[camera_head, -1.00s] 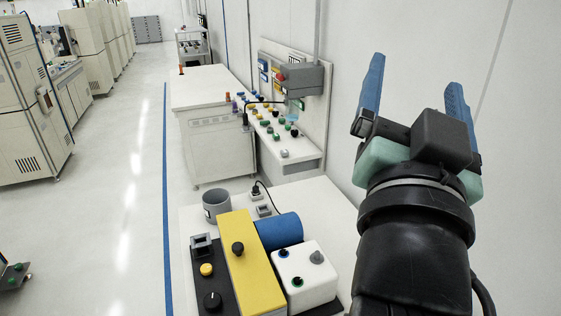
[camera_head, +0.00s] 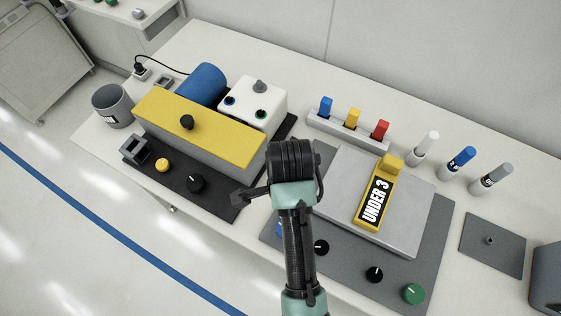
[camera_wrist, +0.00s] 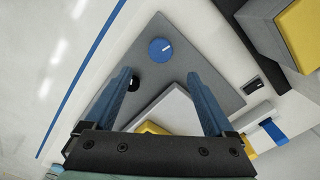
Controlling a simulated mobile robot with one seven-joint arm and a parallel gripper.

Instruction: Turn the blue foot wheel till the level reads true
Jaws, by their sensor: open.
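The blue foot wheel (camera_wrist: 160,50) has a white mark and sits at a corner of the dark grey base plate (camera_wrist: 217,68). In the wrist view it lies ahead of and between the fingers of my gripper (camera_wrist: 158,74), which is open and empty. It appears apart from both fingers. In the head view my arm hides most of that corner, and my fingers cannot be made out clearly. A light grey slab (camera_head: 414,205) lies on the base plate. It bears a yellow bar (camera_head: 388,180) with a black label reading "UNDER 3". I cannot read any level bubble.
Black knobs (camera_head: 374,274) and a green knob (camera_head: 414,293) stand on the plate's front edge. A yellow-topped box (camera_head: 215,128) stands to the left. Behind are a rack of coloured blocks (camera_head: 345,128) and several upright markers (camera_head: 457,163).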

